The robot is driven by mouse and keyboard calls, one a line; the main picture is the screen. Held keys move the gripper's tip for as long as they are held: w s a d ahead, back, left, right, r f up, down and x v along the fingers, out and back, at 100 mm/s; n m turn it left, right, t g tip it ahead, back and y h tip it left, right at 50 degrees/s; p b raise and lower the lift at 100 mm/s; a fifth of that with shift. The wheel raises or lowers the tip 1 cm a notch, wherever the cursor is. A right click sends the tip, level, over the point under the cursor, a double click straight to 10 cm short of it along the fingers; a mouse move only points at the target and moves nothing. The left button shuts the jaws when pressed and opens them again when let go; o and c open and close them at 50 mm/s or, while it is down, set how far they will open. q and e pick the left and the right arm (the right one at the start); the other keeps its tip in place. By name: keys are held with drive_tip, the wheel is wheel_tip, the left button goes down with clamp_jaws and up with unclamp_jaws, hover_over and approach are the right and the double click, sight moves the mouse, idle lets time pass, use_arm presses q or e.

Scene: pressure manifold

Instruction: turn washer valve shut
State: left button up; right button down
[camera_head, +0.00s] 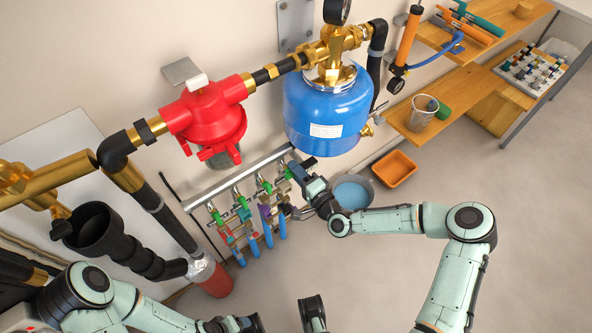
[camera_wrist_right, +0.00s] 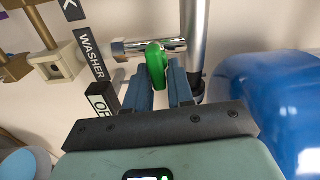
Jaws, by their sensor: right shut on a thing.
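The washer valve's green handle (camera_wrist_right: 156,66) sits on a chrome stub from a metal pipe, beside a black WASHER label (camera_wrist_right: 91,52). My right gripper (camera_wrist_right: 169,78) is shut on this handle, one blue-grey finger on each side. In the head view my right gripper (camera_head: 294,171) is at the right end of the row of valves under the manifold pipe (camera_head: 237,178), and it partly hides the washer valve. My left gripper (camera_head: 246,323) is low at the bottom edge, away from the valves, and its jaws are too unclear to read.
A blue tank (camera_head: 318,107) hangs just above and right of the valves. A red regulator (camera_head: 205,118) is on the wall. Other green-handled valves (camera_head: 242,201) and blue hoses (camera_head: 268,235) are close on the left. A bucket (camera_head: 352,192) and orange bin (camera_head: 394,169) stand on the floor. Floor at right is clear.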

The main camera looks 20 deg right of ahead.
drive_tip(key=shift+f+m, duration=0.15)
drive_tip(key=shift+m, duration=0.35)
drive_tip(key=c, duration=1.1)
unclamp_jaws()
drive_tip(key=shift+c, duration=0.2)
use_arm(q)
drive_tip(key=shift+s+d+r+g+p, duration=0.25)
drive_tip(key=shift+s+r+p, duration=0.15)
drive_tip(key=shift+s+r, duration=0.15)
drive_tip(key=shift+s+d+r+g+p, duration=0.15)
drive_tip(key=shift+s+d+r+p, duration=0.2)
drive_tip(key=shift+s, duration=0.3)
use_arm(e)
drive_tip(key=v, duration=1.3)
drive_tip(key=shift+s, duration=0.25)
use_arm(q)
drive_tip(key=shift+a+r, duration=0.1)
